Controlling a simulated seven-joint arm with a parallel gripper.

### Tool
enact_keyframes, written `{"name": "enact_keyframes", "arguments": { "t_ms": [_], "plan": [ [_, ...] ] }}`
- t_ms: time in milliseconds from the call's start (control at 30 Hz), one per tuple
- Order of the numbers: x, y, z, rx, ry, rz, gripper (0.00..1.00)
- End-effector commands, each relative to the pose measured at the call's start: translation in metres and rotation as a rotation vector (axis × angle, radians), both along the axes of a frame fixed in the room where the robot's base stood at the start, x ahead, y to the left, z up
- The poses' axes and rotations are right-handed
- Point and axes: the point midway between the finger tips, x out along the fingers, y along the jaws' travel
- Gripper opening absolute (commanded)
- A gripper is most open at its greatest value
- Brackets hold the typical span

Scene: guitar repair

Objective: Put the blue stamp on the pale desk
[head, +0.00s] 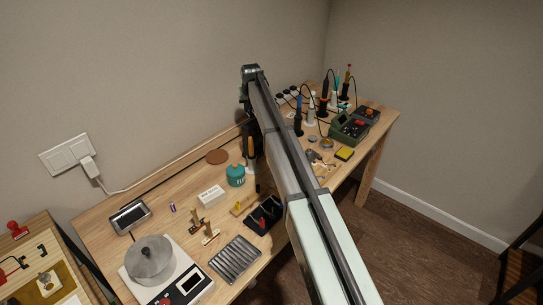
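The pale desk (108,228) is a light wooden bench that runs along the wall from lower left to upper right. I cannot make out a blue stamp anywhere in the head view. A small red stamp-like thing (14,229) stands on a separate wooden table at the far left. My arm crosses the middle of the view and bends downward at its far end, over the desk. My gripper is mostly hidden behind my arm; whether it is open, shut or holding anything does not show.
A metal pot (150,261) on a white scale, a slotted grey tray (235,259), a teal tin (236,175) and a white box (212,196) stand on the desk. Several upright tools and a green device (348,127) crowd its far right. Small gaps of bare wood lie between.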

Motion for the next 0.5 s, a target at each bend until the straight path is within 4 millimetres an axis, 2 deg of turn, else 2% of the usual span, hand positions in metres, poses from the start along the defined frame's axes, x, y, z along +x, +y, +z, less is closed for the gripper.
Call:
{"name": "enact_keyframes", "arguments": {
  "t_ms": [33, 133, 500],
  "plan": [
    [0.006, 0.018, 0.0, 0.001, -0.001, 0.043, 0.0],
    [0.009, 0.044, 0.001, 0.003, -0.002, 0.113, 0.0],
    [0.01, 0.093, 0.001, 0.023, -0.028, 0.31, 0.0]
  ]
}}
